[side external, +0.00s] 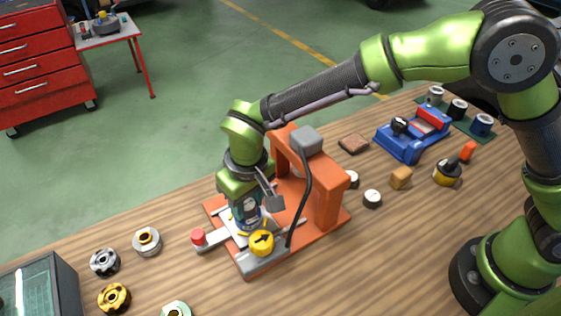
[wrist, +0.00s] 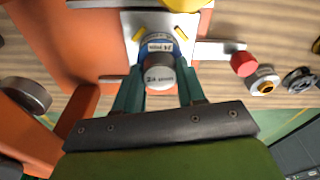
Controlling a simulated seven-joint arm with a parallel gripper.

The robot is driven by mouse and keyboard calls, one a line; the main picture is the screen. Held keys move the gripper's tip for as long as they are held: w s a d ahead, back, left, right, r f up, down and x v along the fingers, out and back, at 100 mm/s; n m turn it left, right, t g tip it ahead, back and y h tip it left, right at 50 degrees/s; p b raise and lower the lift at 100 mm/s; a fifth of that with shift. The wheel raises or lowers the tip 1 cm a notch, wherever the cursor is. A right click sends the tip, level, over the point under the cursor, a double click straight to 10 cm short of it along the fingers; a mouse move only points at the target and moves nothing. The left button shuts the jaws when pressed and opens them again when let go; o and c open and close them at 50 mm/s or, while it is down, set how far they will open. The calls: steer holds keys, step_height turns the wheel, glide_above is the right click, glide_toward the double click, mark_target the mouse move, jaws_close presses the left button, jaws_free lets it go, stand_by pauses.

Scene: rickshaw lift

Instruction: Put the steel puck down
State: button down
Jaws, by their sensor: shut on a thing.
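The steel puck (wrist: 160,72) is a short cylinder with a pale, printed end face and a blue, labelled band. It sits between the teal fingers of my gripper (wrist: 160,92) in the wrist view, and the fingers are shut on it. In the side external view my gripper (side external: 247,215) points down at the light metal plate of the orange press-like stand (side external: 329,205). The puck is over this plate (wrist: 130,22), which has yellow marks. I cannot tell whether the puck's underside touches the plate. The fingers partly hide the puck in the side view.
A yellow arrow knob (side external: 261,242) and a red-tipped handle (side external: 198,237) flank the plate closely. The stand's uprights and a black cable (side external: 303,190) rise to the right. Several round parts, including a silver ring (side external: 147,241), lie left. A blue device (side external: 412,135) stands at the back right.

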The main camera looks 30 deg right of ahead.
mark_target(247, 204)
step_height(247, 204, up, 15)
steer(key=d, duration=0.5)
steer(key=d+r, duration=0.1)
steer(key=d, duration=0.4)
steer(key=s+d, duration=0.1)
steer(key=d, duration=0.4)
steer(key=shift+s+d+r, duration=0.1)
steer(key=shift+d+r, duration=0.1)
steer(key=shift+r, duration=0.1)
steer(key=s+d+f, duration=0.2)
steer(key=s+d, duration=0.7)
steer(key=d, duration=0.4)
steer(key=shift+m, duration=0.3)
steer(key=f, duration=1.4)
steer(key=shift+w+f, duration=0.2)
steer(key=shift+w, duration=0.15)
steer(key=shift+w+f, duration=0.15)
steer(key=shift+f, duration=0.15)
steer(key=w, duration=0.5)
steer(key=w+a+f, duration=0.1)
steer(key=w, duration=0.4)
steer(key=w+a, duration=0.1)
steer(key=w, duration=0.4)
steer(key=shift+w+a+f, duration=0.1)
steer(key=shift+w+f, duration=0.05)
steer(key=shift+f, duration=0.1)
steer(key=shift+w+f, duration=0.2)
steer(key=shift+f, duration=1.6)
